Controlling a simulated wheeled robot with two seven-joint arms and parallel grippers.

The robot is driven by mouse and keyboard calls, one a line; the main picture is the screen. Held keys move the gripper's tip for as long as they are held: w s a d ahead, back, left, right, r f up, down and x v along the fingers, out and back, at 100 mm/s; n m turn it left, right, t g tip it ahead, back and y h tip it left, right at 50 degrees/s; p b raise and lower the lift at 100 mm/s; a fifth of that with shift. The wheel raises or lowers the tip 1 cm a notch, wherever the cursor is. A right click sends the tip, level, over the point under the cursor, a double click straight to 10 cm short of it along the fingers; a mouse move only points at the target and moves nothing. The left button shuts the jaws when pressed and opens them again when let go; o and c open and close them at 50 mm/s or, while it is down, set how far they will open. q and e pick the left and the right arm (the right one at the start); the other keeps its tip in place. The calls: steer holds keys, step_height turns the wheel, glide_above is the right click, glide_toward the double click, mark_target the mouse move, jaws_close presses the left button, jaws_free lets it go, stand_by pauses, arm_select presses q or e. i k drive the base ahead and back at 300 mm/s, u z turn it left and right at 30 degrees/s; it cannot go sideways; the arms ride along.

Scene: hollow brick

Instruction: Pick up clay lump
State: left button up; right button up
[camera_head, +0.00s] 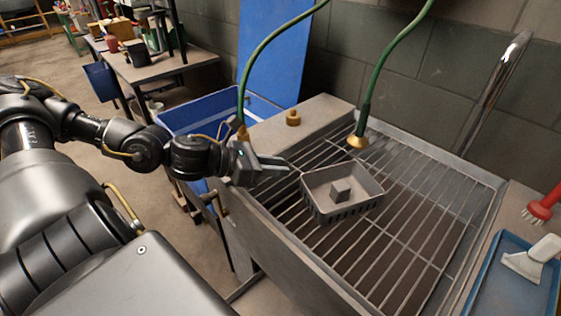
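A small grey block, which looks like the clay lump (341,188), lies inside a grey slotted basket (318,212). The basket sits on the metal grate of a sink-like basin. Nothing clearly shows between the fingers. My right gripper is out of view.
Two green hoses with brass nozzles (357,141) hang over the grate (420,230). A brass fitting (293,118) stands on the basin's back ledge. A blue tray (515,285) with a white tool and a red brush (541,207) are at right. A blue bin (200,118) stands behind my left arm.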

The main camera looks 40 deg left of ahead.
mark_target(340, 191)
steer(key=k, duration=1)
